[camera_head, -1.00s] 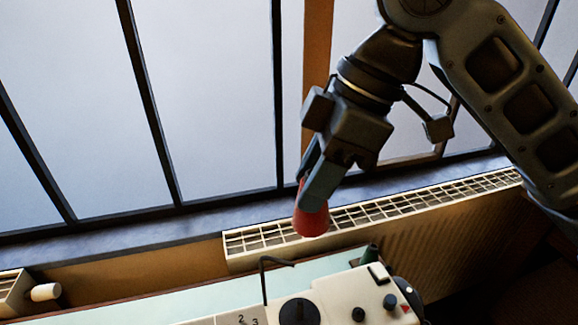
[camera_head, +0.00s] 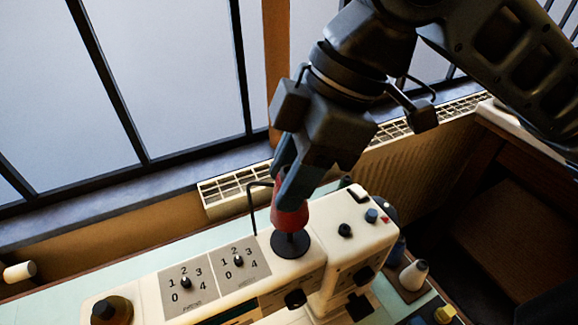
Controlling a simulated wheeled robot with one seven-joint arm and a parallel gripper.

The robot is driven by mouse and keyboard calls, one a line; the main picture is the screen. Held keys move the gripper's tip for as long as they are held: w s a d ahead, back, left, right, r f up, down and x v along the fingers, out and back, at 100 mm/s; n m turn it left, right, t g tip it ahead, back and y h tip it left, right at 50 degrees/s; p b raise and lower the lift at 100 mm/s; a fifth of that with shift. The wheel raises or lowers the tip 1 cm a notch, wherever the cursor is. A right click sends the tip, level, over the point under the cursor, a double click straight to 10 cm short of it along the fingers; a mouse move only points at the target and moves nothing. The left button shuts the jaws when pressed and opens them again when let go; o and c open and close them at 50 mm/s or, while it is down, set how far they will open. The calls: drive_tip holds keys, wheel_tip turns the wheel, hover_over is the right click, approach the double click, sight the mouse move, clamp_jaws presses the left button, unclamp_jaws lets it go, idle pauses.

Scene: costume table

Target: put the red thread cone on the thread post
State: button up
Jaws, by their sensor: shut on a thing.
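The red thread cone (camera_head: 291,217) is upright or nearly so, with my gripper (camera_head: 291,190) shut on its upper part. It is just above the black round base of the thread post (camera_head: 291,244), on top of the cream sewing machine (camera_head: 345,268). A short dark stem shows between the cone's lower edge and that base, so the cone is apart from the base. The rest of the post is hidden behind or inside the cone; I cannot tell which. My fingers hide part of the cone's top.
A thin black wire guide (camera_head: 253,207) rises just left of the cone. The machine's top has dials and knobs (camera_head: 345,230). A white cone (camera_head: 414,274) stands on the table to the right. A radiator (camera_head: 235,190) and window lie behind.

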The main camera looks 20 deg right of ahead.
drive_tip(key=shift+f+b, duration=1.8)
drive_tip(key=shift+f, duration=0.65)
drive_tip(key=shift+d+f, duration=0.1)
drive_tip(key=shift+f, duration=0.05)
drive_tip(key=o, duration=1.1)
drive_tip(key=shift+o, duration=0.2)
drive_tip(key=v, duration=0.7)
drive_tip(key=shift+r, duration=0.4)
drive_tip(key=shift+s+d, duration=0.1)
